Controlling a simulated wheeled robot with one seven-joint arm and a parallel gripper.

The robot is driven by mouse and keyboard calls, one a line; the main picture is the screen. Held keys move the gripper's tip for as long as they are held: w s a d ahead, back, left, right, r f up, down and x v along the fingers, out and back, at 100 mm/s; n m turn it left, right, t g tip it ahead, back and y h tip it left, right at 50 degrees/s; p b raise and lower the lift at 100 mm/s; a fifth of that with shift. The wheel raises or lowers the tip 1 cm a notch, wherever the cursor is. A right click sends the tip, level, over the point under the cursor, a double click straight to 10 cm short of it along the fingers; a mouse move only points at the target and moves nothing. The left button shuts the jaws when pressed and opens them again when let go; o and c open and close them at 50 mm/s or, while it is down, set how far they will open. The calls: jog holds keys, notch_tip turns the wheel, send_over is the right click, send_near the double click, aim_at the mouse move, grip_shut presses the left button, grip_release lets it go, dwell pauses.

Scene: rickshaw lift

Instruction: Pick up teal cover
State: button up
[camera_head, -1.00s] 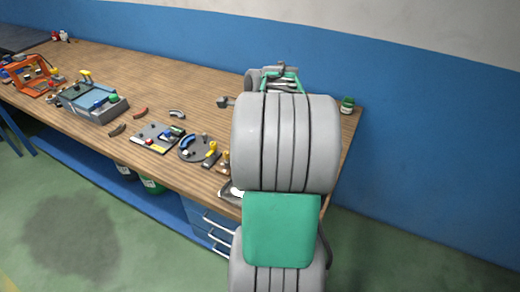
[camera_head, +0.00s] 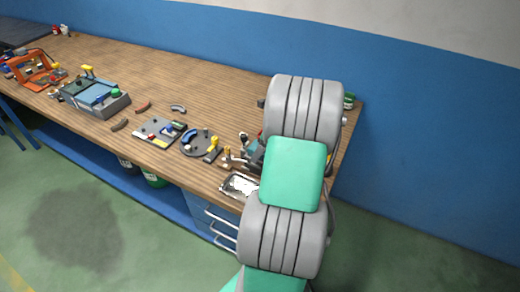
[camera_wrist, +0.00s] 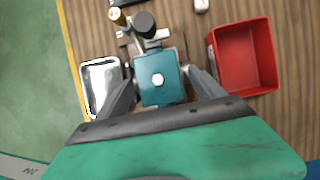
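The teal cover (camera_wrist: 150,94) is a squarish teal block with a pale round knob on top, in the middle of the wrist view. My gripper (camera_wrist: 161,77) is open, with one dark finger to the left of the cover and one to the right. The fingers look apart from its sides; I cannot tell how far above it they are. In the head view my arm hides the gripper and the cover.
A red open bin (camera_wrist: 243,58) stands to the right of the cover, and a shiny metal tray (camera_wrist: 87,88) to the left. A dark-knobbed part (camera_wrist: 145,24) sits just beyond the cover. Several fixtures and a grey-blue box (camera_head: 95,97) lie along the wooden workbench (camera_head: 180,72).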

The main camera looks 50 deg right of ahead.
jog(key=c, duration=1.5)
jog(key=shift+r, duration=0.1)
